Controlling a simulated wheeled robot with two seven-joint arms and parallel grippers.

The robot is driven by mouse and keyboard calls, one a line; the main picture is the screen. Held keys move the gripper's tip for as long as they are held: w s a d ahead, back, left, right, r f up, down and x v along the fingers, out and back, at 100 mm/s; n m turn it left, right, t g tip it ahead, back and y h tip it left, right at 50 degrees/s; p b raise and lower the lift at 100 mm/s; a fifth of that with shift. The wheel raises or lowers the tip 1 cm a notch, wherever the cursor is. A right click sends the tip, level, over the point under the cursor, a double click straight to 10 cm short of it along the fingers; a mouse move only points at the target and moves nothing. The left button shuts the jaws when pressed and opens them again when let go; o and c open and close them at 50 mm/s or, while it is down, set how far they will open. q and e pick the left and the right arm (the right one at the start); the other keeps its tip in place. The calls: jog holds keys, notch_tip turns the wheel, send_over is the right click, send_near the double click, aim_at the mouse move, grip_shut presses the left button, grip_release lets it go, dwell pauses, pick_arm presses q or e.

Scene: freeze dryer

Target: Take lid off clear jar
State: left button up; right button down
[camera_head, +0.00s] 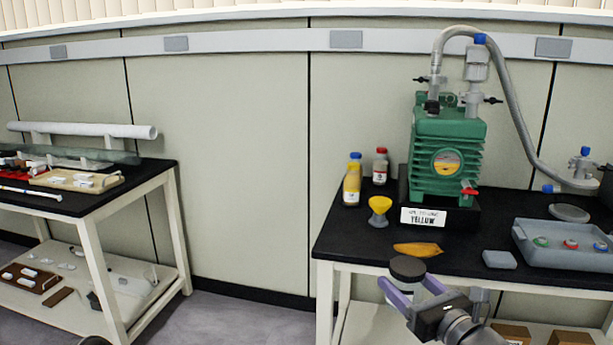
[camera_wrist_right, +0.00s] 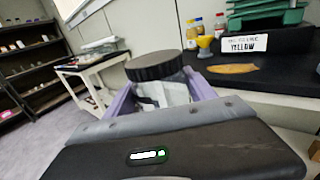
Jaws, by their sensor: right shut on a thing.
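The clear jar (camera_wrist_right: 168,93) is upright between the two purple fingers of my right gripper (camera_head: 408,295), which is shut on it. Its dark ribbed lid (camera_wrist_right: 155,66) sits on top of the jar; the lid also shows in the head view (camera_head: 407,268). The jar is at the front edge of the black table, and I cannot tell whether its base touches anything. Its lower part is hidden by the gripper. My left gripper is not in view.
A green pump (camera_head: 447,150) stands on the black table (camera_head: 350,235), with a yellow funnel (camera_head: 380,204), two bottles, an orange piece (camera_head: 417,249), a grey block (camera_head: 499,259) and a grey tray (camera_head: 530,258) around it. Another table (camera_head: 150,176) stands left, with open floor between.

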jog(key=f+p, duration=0.1)
jog(key=f, duration=0.2)
jog(key=s+f+p, duration=0.1)
jog(key=f+p, duration=0.1)
jog(key=f, duration=0.1)
jog(key=shift+s+f, duration=0.15)
jog(key=shift+f, duration=0.05)
jog(key=s+r+n+g+y+p, duration=0.2)
jog(key=s+n+g+y+p, duration=0.4)
jog(key=s+p, duration=0.4)
jog(key=y+p, duration=0.1)
jog(key=p, duration=0.4)
jog(key=shift+s+d+r+y, duration=0.2)
jog(key=shift+r+y, duration=0.05)
jog(key=shift+y, duration=0.15)
jog(key=shift+a, duration=0.15)
jog(key=w+a+f+n+g+y, duration=0.1)
jog(key=a+n+g, duration=0.3)
jog(key=a+g, duration=0.2)
jog(key=w+a+f+n+g+y, duration=0.1)
jog(key=a+n+g, duration=0.3)
jog(key=a, duration=0.5)
jog(key=shift+g+y, duration=0.6)
jog(key=shift+g, duration=0.5)
